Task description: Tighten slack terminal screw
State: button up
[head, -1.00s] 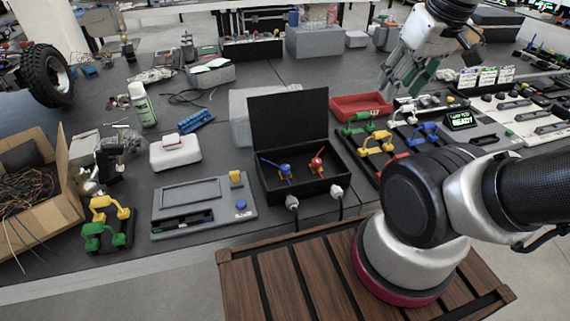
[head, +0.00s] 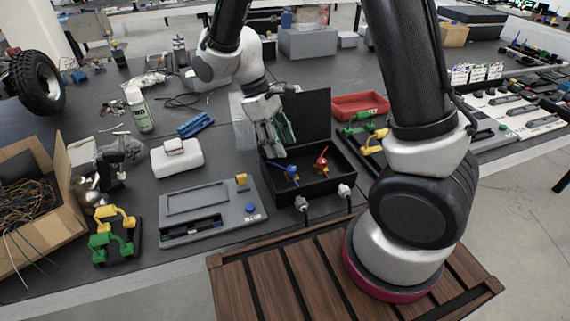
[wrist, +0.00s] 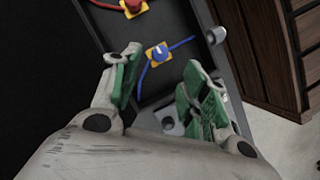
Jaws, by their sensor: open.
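An open black box (head: 328,190) with its lid raised stands near the table's front edge. Inside are a blue terminal screw (head: 293,172) on the left and a red one (head: 321,162) on the right. In the wrist view, the blue screw (wrist: 157,52) sits on a yellow base with a blue wire; the red screw (wrist: 133,4) is at the top edge. I cannot tell which is slack. My gripper (head: 274,150), with green finger pads, is above the box's left side. In the wrist view my gripper (wrist: 161,68) is open and empty, fingertips either side of the blue screw, apart from it.
A grey panel (head: 215,222) lies left of the box, with a white case (head: 190,161) behind it. A red tray (head: 360,106) is behind and right. Cable plugs (head: 301,203) stick out of the box's front. A wooden platform (head: 240,285) is in front.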

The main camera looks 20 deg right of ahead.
aim_at(292, 167)
jog(key=x, duration=0.7)
jog(key=shift+s+d+f, duration=0.15)
jog(key=shift+d+f, duration=0.05)
grip_shut()
